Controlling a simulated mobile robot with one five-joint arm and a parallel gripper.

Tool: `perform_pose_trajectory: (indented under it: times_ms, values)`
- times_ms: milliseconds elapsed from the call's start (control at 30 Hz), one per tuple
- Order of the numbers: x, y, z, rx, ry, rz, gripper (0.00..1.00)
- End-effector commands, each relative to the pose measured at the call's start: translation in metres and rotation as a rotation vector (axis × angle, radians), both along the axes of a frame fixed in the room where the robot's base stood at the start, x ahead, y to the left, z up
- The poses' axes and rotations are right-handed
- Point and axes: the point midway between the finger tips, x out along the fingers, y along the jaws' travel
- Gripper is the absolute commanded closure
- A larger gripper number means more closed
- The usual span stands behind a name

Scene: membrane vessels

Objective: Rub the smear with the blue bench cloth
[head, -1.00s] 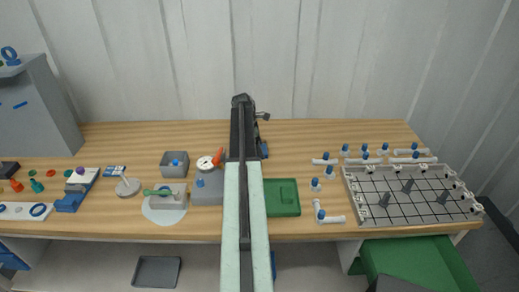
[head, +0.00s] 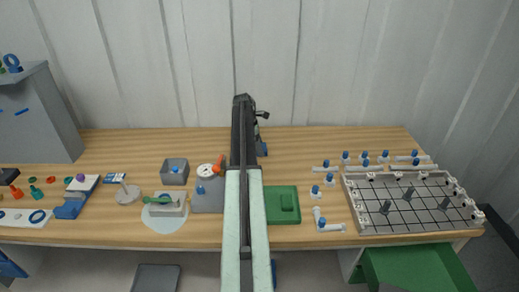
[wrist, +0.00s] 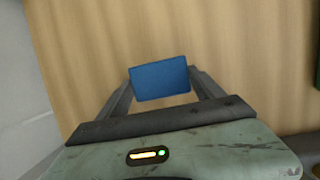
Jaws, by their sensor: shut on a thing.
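The blue bench cloth (wrist: 160,78) shows in the wrist view as a small blue block between my two fingers. My gripper (wrist: 158,84) is shut on it, with the wood bench top behind. In the head view my arm reaches out over the middle of the bench and hides much of the gripper; a dark bit of it (head: 261,125) shows at the arm's right side. I cannot make out the smear in either view; my arm covers part of the bench.
A green plate (head: 271,215) lies right of my arm, a grey block (head: 209,203) left of it. A grey gridded tray (head: 369,226) and several blue-capped pieces stand at the right. A square grey bin (head: 165,179) is at the left. The back middle of the bench is clear.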

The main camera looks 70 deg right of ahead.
Motion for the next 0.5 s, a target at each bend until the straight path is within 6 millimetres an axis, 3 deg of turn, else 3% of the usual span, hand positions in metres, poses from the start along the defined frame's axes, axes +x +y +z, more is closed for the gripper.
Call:
perform_pose_trajectory:
  times_ms: [167, 500]
  values:
    - [0.003, -0.005, -0.001, -0.003, -0.005, 0.001, 0.56]
    - [0.017, -0.035, 0.001, -0.003, -0.005, 0.001, 0.56]
